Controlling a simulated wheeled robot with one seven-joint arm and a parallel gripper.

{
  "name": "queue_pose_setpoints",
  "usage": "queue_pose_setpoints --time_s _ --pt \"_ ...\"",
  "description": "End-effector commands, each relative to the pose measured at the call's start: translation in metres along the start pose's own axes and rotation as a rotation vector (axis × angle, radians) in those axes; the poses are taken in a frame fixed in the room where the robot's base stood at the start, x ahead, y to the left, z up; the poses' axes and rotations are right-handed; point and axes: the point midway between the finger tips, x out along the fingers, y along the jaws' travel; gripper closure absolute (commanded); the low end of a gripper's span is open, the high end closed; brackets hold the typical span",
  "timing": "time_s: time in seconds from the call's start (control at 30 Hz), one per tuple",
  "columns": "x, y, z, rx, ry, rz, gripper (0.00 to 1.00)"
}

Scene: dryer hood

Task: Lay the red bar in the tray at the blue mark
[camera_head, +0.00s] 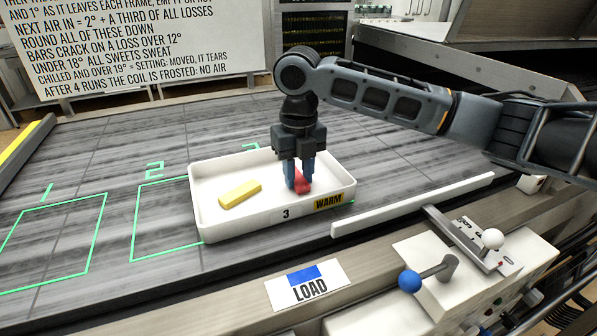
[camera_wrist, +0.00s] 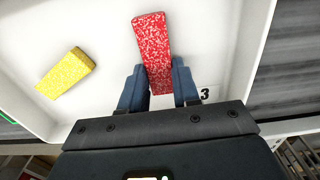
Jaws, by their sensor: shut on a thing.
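The white tray (camera_head: 225,232) sits on the grey slatted surface, with a "3" and a yellow "WARM" label on its front wall. My gripper (camera_head: 301,188) reaches down into the right part of the tray. It is shut on the red bar (camera_head: 304,182), which also shows speckled between the blue fingers in the wrist view (camera_wrist: 152,45). Whether the bar touches the tray floor I cannot tell. A yellow bar (camera_head: 240,194) lies in the tray's left part, apart from the red one. The blue mark (camera_head: 304,274) is on the "LOAD" plate on the front ledge, just in front of the tray.
A white rail (camera_head: 412,205) runs right of the tray. A blue-knobbed lever (camera_head: 409,281) and a white-knobbed lever (camera_head: 492,238) stand at front right. A sign board (camera_head: 135,45) stands behind.

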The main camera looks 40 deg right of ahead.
Motion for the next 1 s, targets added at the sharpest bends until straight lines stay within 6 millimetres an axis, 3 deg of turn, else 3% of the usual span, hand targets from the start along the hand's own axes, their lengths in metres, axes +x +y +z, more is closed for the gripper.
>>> queue_pose_setpoints --time_s 0.07,0.1,0.33,0.7,1.0 --pt "0.004 0.0 0.0 0.0 0.001 0.001 0.99" --pt "0.002 0.0 0.0 0.0 0.0 0.0 0.65" --pt "0.002 0.0 0.0 0.0 0.0 0.0 0.44" --pt "-0.007 0.0 0.001 0.0 -0.002 0.0 0.44" --pt "-0.062 0.001 0.001 -0.001 -0.004 0.0 0.44"
